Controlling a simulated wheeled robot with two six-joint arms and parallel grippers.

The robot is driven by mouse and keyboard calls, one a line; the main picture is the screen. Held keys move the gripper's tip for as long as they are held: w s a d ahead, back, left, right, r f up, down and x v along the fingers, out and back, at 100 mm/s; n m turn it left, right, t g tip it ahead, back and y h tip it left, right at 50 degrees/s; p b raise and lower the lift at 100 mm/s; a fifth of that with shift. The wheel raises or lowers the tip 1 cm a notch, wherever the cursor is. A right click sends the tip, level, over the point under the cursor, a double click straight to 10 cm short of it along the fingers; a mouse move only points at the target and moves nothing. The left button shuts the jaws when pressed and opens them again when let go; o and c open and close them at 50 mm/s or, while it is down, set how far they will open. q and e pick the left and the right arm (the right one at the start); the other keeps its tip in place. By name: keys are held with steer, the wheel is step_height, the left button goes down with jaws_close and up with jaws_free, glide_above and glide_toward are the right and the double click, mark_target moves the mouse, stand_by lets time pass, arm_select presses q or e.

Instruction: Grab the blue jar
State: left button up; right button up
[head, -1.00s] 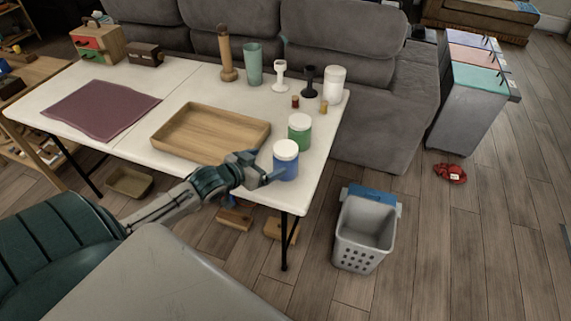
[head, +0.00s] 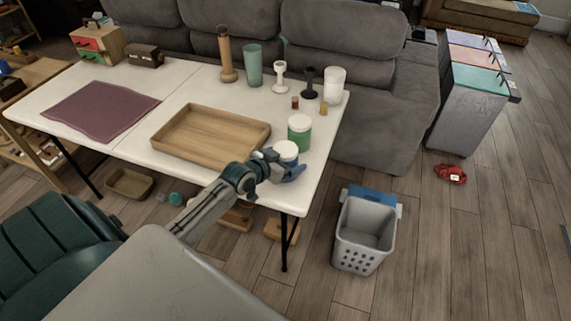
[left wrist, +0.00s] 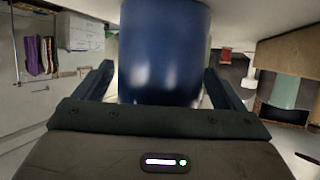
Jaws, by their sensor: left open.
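The blue jar with a white lid (head: 286,149) stands at the near right part of the white table, mostly hidden behind my left gripper (head: 284,172) in the head view. In the left wrist view the blue jar (left wrist: 163,50) fills the upper middle, between the two open fingers of my left gripper (left wrist: 163,85). Gaps show between the jar and the fingers at the finger bases; contact at the tips cannot be told. My right gripper is not in view.
A green jar with a white lid (head: 299,131) stands just behind the blue jar. A wooden tray (head: 212,134) lies to its left. The white table's (head: 318,172) right edge is near. A grey basket (head: 363,240) stands on the floor to the right.

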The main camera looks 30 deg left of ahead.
arm_select(q)
steer(key=c, duration=1.2)
steer(key=shift+r, duration=0.15)
